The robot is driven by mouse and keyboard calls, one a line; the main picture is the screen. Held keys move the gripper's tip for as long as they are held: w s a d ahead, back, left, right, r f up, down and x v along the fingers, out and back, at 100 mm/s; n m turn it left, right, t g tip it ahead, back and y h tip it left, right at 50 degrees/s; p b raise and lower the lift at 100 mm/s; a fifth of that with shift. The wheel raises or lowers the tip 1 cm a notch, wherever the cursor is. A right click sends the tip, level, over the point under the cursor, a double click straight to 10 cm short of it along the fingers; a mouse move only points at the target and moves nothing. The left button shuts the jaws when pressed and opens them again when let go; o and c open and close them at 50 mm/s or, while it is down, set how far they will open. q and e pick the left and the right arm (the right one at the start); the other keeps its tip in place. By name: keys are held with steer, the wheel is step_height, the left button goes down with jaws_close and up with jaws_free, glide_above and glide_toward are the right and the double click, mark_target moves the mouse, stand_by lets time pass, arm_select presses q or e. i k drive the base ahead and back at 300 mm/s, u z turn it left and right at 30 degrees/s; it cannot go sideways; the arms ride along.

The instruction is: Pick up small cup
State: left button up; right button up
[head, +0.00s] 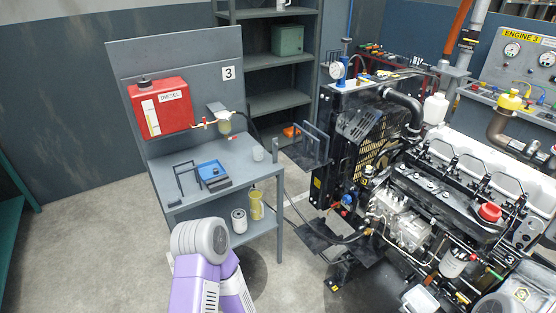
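A small whitish cup (258,153) stands upright near the right edge of the grey workbench top (225,150). It looks unobstructed from the head view. A purple arm link of mine with a grey rounded joint shows at the bottom centre, in front of the bench and apart from the cup. I cannot make out either gripper in this view, so nothing is seen touching the cup.
A blue and black box (212,174) and a black frame (178,182) sit left of the cup. A red diesel tank (160,108) is on the back panel. A white canister (239,221) and yellow jug (256,204) stand on the lower shelf. A large engine (410,190) fills the right.

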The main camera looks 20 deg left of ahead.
mark_target(258, 153)
steer(key=u, duration=0.05)
steer(key=i, duration=1.25)
steer(key=u, duration=0.5)
